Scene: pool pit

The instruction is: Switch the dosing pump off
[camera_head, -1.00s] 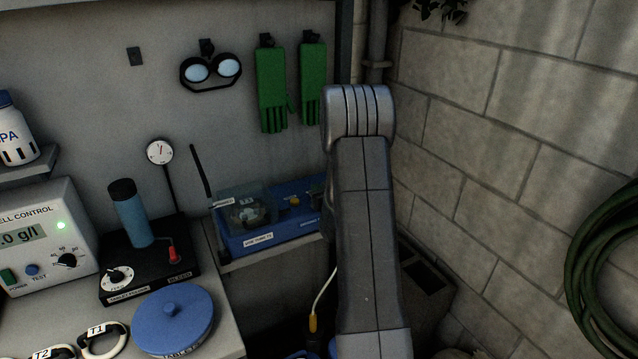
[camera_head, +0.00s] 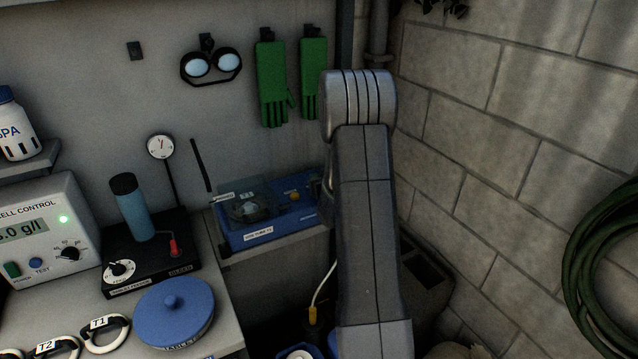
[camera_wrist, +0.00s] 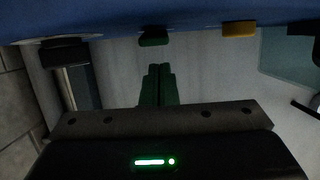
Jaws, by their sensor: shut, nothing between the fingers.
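The dosing pump is most likely the blue unit (camera_head: 270,231) with a clear cover on its left half, on a low shelf in the head view. A yellow control (camera_head: 295,196) sits on its top, and my arm hides its right end. In the wrist view, which looks upside down, the blue unit (camera_wrist: 195,15) fills the upper edge, with a yellow control (camera_wrist: 238,28), a green control (camera_wrist: 153,38) and a black knob (camera_wrist: 66,52). My gripper (camera_wrist: 155,118) is shut and empty, close to that unit, apparently apart from it. The head view hides it behind my arm.
A bench at left holds the cell control box (camera_head: 45,228), a black stand (camera_head: 150,258) with a blue cylinder, and a blue lid (camera_head: 174,312). Green gloves (camera_head: 272,85) and goggles (camera_head: 211,68) hang on the back wall. A block wall (camera_head: 490,170) stands close on the right.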

